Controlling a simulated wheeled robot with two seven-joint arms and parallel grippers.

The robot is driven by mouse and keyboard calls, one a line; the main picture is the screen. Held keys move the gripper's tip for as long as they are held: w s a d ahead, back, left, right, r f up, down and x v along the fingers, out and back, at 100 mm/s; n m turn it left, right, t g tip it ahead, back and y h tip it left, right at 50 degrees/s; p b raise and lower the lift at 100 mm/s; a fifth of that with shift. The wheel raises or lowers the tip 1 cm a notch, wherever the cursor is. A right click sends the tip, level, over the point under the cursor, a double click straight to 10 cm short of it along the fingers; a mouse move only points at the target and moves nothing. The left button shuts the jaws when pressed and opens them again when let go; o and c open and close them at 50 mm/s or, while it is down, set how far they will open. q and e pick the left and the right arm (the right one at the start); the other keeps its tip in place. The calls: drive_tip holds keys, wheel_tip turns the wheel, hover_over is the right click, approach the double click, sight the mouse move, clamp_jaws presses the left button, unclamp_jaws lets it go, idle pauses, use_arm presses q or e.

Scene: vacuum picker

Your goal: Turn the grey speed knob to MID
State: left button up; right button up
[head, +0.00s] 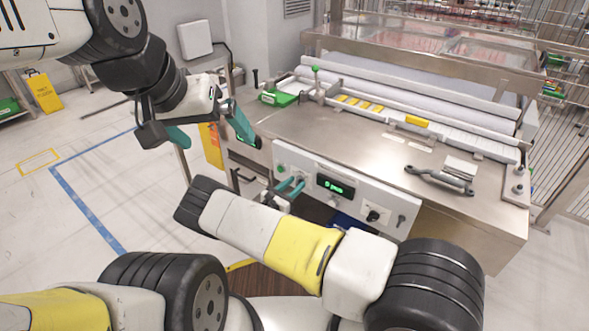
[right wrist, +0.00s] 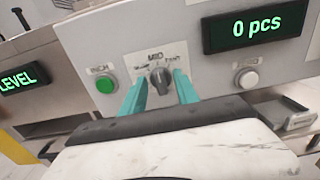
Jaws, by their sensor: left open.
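The grey speed knob (right wrist: 160,80) is on the light control panel (right wrist: 205,30), below a MID label, in the right wrist view. Smaller labels flank MID. The knob's grip bar looks roughly upright, but its exact pointing is too small to be sure of. My right gripper (right wrist: 159,88) has its teal fingers on either side of the knob, with a visible gap on each side. In the head view my right gripper (head: 290,187) is at the panel's left part and hides the knob. My left gripper (head: 221,142) is open and empty, left of the steel table.
A green button (right wrist: 105,84) is left of the knob and a white button (right wrist: 247,78) right of it. A counter display (right wrist: 256,27) reads 0 pcs. A black switch (head: 373,215) is further right. A grey handled tool (head: 440,178) lies on the steel table (head: 330,140).

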drive_tip(key=shift+s, duration=0.1)
drive_tip(key=v, duration=0.7)
drive_tip(key=shift+s+a, duration=0.25)
